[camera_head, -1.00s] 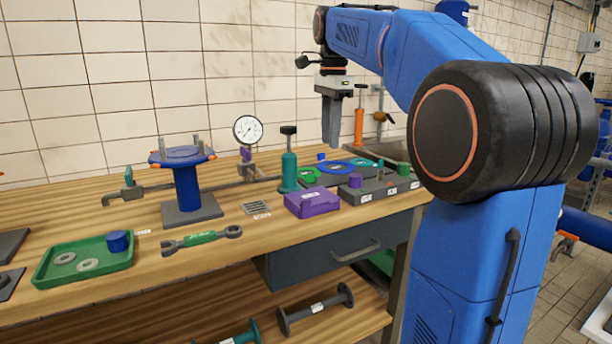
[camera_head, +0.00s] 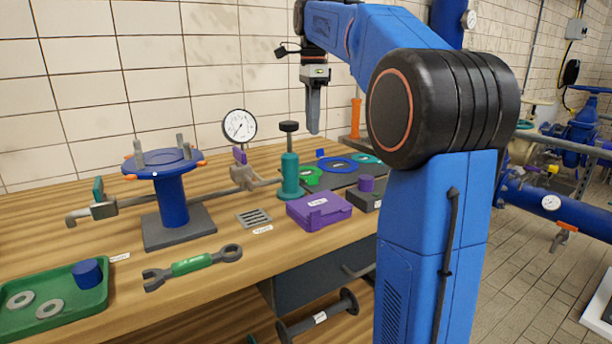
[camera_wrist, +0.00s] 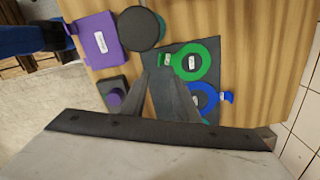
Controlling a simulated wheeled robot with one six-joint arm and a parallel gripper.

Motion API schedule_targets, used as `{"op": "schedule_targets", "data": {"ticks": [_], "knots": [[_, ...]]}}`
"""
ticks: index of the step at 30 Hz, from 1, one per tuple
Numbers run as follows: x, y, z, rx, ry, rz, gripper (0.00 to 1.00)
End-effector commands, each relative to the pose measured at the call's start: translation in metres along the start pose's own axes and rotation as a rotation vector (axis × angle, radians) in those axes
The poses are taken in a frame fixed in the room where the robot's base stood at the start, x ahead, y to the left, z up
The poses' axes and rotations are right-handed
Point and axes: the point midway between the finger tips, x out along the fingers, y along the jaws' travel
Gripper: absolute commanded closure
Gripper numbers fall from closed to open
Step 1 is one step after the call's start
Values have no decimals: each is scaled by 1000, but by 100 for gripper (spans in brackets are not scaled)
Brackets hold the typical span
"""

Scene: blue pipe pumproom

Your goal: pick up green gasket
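The green gasket (camera_head: 311,181) lies flat on a dark mat on the workbench, partly hidden behind the teal hand pump in the head view. In the wrist view the green gasket (camera_wrist: 207,62) is a bright ring with a small side tab and a white label. My gripper (camera_head: 314,131) points down above the bench in the head view, apart from the gasket. In the wrist view my gripper (camera_wrist: 160,72) shows two dark fingers with a gap between them, holding nothing. The gasket lies just beyond and right of the fingertips there.
A blue gasket (camera_head: 336,165) and a teal ring (camera_head: 366,158) lie beside it on the mat. The teal hand pump (camera_head: 290,178) stands close at left, with a purple box (camera_head: 319,211) in front. A dark block (camera_head: 369,199) carries a purple knob. The tiled wall rises behind.

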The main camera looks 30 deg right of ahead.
Motion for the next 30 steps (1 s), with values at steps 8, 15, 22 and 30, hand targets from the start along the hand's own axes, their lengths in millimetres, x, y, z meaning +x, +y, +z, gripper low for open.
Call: {"op": "schedule_targets", "data": {"ticks": [8,15,22,30], "knots": [[51,1,0,0,0,3,73],[86,0,0,0,0,1,73],[99,0,-1,0,0,0,73],[133,1,-7,0,0,2,73]]}}
